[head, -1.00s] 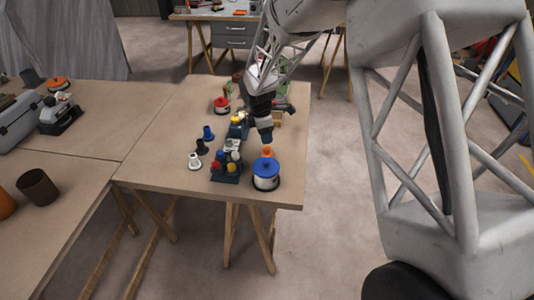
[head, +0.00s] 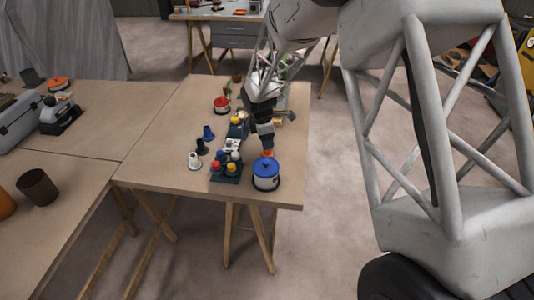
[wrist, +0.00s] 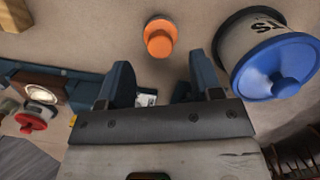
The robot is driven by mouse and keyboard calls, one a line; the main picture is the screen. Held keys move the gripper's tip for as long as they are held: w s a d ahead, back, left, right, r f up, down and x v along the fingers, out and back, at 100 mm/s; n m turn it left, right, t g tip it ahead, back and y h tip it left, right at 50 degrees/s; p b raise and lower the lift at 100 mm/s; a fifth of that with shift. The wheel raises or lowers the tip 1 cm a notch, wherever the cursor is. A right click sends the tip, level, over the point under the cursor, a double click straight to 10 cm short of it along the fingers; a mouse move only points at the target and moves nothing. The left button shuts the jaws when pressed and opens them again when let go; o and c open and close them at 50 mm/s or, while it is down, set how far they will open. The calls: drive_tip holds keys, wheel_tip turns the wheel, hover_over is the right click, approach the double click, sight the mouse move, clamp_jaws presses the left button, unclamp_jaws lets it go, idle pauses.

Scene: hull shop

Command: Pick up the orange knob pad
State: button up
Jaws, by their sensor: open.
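The orange knob pad (wrist: 160,38) lies on the table, a round base with a smaller round knob on top. In the wrist view it sits ahead of the gap between the fingers. In the head view only a little orange (head: 268,153) shows, just behind the blue-lidded pot and partly covered by my gripper. My gripper (wrist: 162,75) is open, with its two dark blue fingers apart and nothing visible between them. In the head view my gripper (head: 265,143) is low above the table, close over the pad.
A white pot with a blue lid (head: 266,172) stands close beside the pad. A dark blue rack of coloured knobs (head: 226,178) is to the left. Blue (head: 208,132), black (head: 201,147) and white (head: 194,162) knob pieces stand farther left. A red-lidded tin (head: 222,105) is farther back.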

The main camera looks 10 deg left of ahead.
sight(267, 152)
drive_tip(key=shift+w+d+f, duration=0.1)
drive_tip(key=shift+d+f, duration=0.05)
drive_tip(key=shift+f, duration=1.1)
drive_tip(key=shift+d+f, duration=0.1)
drive_tip(key=shift+f, duration=1.15)
drive_tip(key=c, duration=1)
